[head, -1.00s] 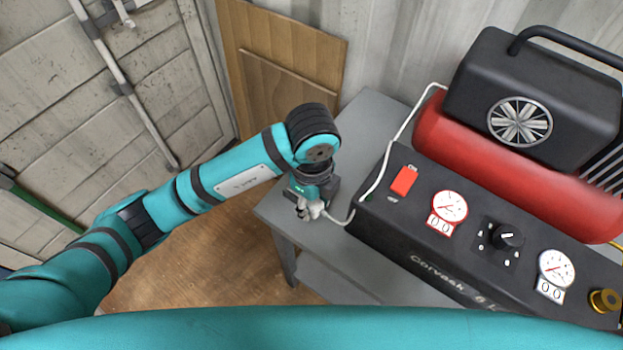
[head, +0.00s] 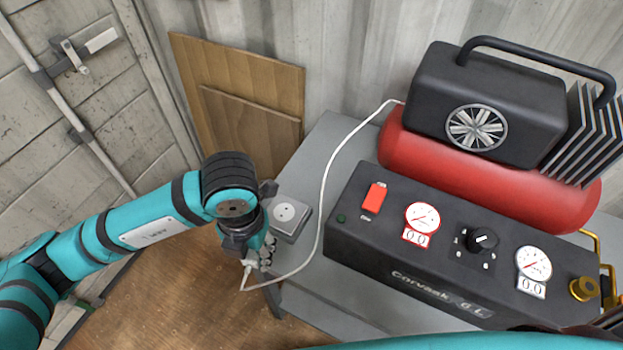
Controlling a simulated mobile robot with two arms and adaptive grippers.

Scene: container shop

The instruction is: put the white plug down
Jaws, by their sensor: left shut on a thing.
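My left gripper (head: 259,257) is shut on the white plug (head: 249,266). It points downward at the left end of the grey table (head: 322,152). The plug is small and partly hidden by the fingers. Its white cord (head: 322,215) hangs in a loop below it, then runs up past the black panel to the red tank. A grey socket box (head: 287,217) with a round white face sits on the table just right of the gripper, with no plug in it. My right gripper is not in view.
A red and black compressor (head: 490,135) and its black control panel (head: 440,255) fill the right of the table. Wooden boards (head: 240,90) lean on the wall behind. Bare table top shows around the socket box and cord.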

